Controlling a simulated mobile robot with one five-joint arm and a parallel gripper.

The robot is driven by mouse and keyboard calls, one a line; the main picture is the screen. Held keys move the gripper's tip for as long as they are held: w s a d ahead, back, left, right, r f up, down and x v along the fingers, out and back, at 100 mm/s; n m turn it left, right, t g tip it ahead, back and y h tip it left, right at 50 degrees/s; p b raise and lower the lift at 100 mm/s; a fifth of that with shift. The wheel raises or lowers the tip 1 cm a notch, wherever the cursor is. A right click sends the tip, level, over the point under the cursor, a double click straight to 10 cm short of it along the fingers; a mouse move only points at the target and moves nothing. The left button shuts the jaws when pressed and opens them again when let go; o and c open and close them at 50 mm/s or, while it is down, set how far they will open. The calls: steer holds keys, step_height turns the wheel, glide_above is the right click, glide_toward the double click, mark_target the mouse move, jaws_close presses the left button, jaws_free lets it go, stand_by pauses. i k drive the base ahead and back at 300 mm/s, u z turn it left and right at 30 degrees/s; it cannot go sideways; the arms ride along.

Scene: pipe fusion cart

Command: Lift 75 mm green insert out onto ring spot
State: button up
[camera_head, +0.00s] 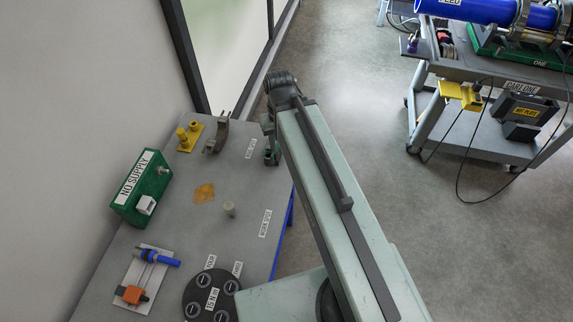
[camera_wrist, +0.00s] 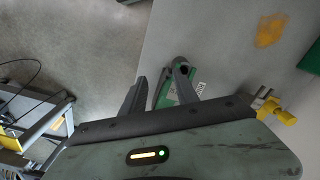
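My gripper (camera_head: 268,128) is over the far right edge of the grey table, seen from behind my arm. A small green part (camera_head: 272,153) shows just below it, partly hidden by the arm; I take it for the green insert or its holder. In the wrist view, a green piece (camera_wrist: 167,96) with a pale label lies between the two dark fingers of my gripper (camera_wrist: 172,72). A round grey end with a dark hole shows at the right fingertip. The fingers stand apart at their bases; whether they touch the green piece is unclear. The label text is too small to read.
The table (camera_head: 240,185) also holds a grey half-ring (camera_head: 217,136), a yellow peg stand (camera_head: 190,137), a green NO SUPPLY box (camera_head: 142,188), a grey cylinder (camera_head: 229,209), a blue tool (camera_head: 166,258) and a black disc (camera_head: 212,298). A cart (camera_head: 485,75) stands right, beyond open floor.

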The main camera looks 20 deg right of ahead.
mark_target(247, 148)
steer(key=u, duration=0.2)
steer(key=k, duration=0.15)
steer(key=u, duration=4)
steer(key=k, duration=2.2)
steer(key=u, duration=0.1)
